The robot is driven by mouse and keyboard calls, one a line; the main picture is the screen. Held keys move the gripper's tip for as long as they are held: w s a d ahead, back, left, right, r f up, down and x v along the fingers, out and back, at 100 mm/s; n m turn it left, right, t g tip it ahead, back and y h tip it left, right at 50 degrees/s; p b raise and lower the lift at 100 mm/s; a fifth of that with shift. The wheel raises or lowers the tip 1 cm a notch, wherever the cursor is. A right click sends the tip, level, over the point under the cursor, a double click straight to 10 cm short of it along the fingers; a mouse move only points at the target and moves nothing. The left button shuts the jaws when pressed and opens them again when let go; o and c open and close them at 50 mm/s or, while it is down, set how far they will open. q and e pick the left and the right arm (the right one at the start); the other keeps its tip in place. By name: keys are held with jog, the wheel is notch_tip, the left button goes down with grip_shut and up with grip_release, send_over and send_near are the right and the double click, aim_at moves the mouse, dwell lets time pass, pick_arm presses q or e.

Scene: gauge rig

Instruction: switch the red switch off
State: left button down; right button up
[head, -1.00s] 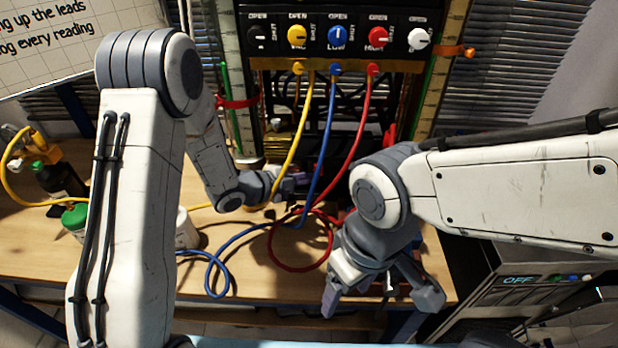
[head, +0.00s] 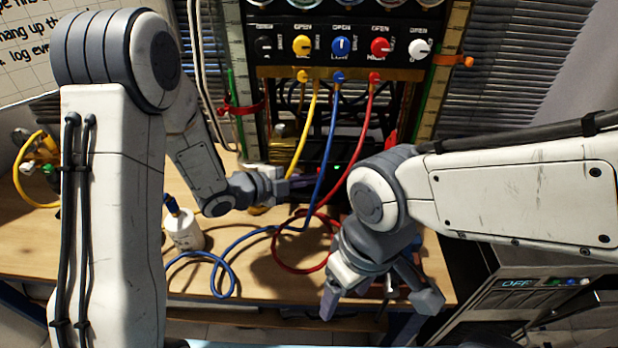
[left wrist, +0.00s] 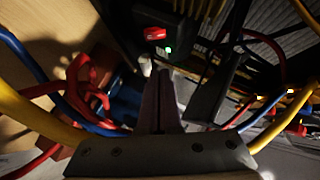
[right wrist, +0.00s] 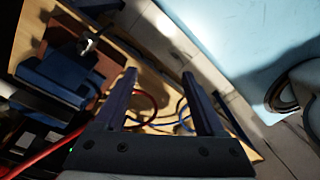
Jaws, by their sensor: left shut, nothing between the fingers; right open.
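The red switch (left wrist: 157,33) sits on a dark box in the left wrist view, with a lit green light (left wrist: 168,49) just by it. In the head view the green light (head: 337,167) shows, but the switch is too dark to make out. My left gripper (head: 308,181) is shut and empty, close to the left of that box behind the hanging cables. In the left wrist view its closed fingers (left wrist: 161,80) point toward the switch, with a gap visible. My right gripper (head: 380,300) is open and empty over the bench's front right; its spread fingers (right wrist: 162,85) show in the right wrist view.
Yellow (head: 311,125), blue (head: 330,140) and red (head: 360,140) cables hang from a panel of coloured knobs (head: 341,46) and loop on the bench (head: 240,275). A white bottle (head: 184,230) stands at left. A blue object (right wrist: 52,78) lies near my right gripper.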

pick_arm(q)
jog(key=v, duration=0.8)
jog(key=shift+w, duration=0.2)
pick_arm(e)
jog(key=shift+w+f, duration=0.1)
jog(key=shift+f, duration=0.4)
jog(key=c, duration=0.7)
grip_shut()
pick_arm(q)
jog(key=s+d+n+g+y, duration=0.1)
jog(key=s+n+g+y, duration=0.3)
jog(key=s+n, duration=0.4)
jog(key=s+d+r+n+g+y, duration=0.1)
jog(key=s+n+g+y, duration=0.3)
jog(key=s, duration=1.3)
jog(key=d+n+y, duration=0.1)
jog(key=n, duration=0.3)
jog(key=shift+g, duration=0.4)
